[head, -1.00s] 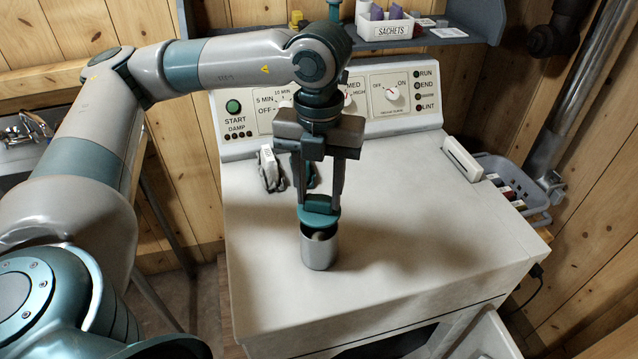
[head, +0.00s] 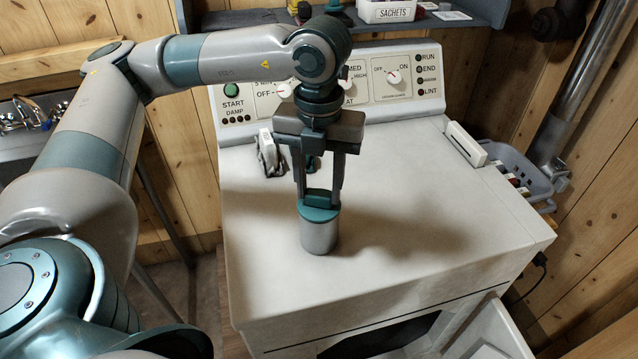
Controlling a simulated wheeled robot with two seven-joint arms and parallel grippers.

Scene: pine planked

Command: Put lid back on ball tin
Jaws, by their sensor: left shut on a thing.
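The ball tin (head: 319,237) is a silver cylinder standing upright on the white top of the machine. A teal lid (head: 319,211) sits level over its mouth, with no gap visible between them. My left gripper (head: 320,196) points straight down above the tin, shut on the lid's raised teal grip. The inside of the tin and any ball in it are hidden. My right gripper is not in view.
The machine top (head: 430,210) is clear to the right of the tin. A grey and white object (head: 268,155) lies behind my gripper at left. The control panel (head: 400,82) rises at the back. A grey basket (head: 520,172) hangs at right.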

